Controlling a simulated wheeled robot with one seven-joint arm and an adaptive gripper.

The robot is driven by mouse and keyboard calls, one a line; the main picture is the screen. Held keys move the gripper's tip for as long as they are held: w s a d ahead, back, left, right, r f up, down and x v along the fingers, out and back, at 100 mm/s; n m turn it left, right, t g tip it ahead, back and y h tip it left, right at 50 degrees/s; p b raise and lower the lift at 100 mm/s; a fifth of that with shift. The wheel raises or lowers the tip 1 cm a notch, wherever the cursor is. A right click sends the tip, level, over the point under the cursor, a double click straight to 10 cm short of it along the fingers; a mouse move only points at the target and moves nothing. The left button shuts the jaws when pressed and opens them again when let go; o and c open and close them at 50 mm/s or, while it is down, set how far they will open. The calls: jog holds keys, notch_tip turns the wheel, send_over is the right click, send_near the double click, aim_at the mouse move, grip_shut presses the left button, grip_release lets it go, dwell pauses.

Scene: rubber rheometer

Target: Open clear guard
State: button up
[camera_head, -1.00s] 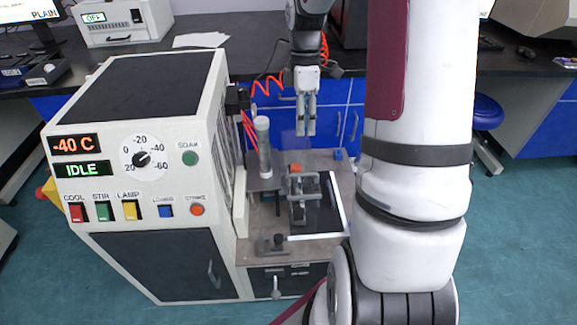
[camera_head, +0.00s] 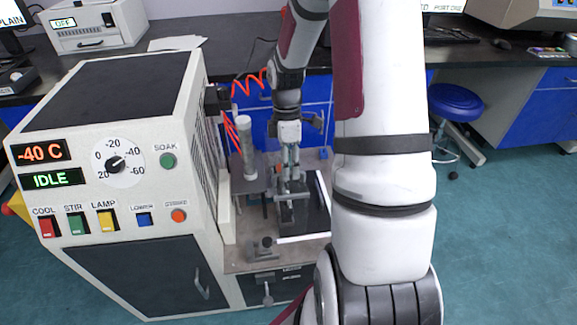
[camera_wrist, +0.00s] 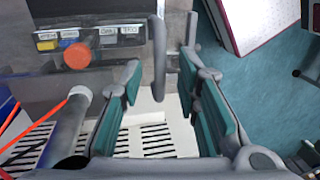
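My gripper (camera_head: 290,176) points down over the right part of the machine's work deck, among the fixtures there. In the wrist view my gripper (camera_wrist: 162,95) has its two teal-padded fingers well apart, with nothing clamped between them. A grey bar (camera_wrist: 158,60), possibly a handle, shows in the gap toward the fingertips; no contact with the pads is clear. The clear guard's pane cannot be made out with certainty in either view. My arm and gripper hide part of the deck.
The beige machine (camera_head: 120,150) with its control panel stands left of my gripper. A grey upright cylinder (camera_head: 244,135) is close on the gripper's left; red coiled tubing runs behind. A small clamp-like fixture (camera_head: 262,248) is at the deck's front. A blue stool (camera_head: 455,103) stands right.

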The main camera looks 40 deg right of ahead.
jog(key=shift+c, duration=0.6)
grip_shut()
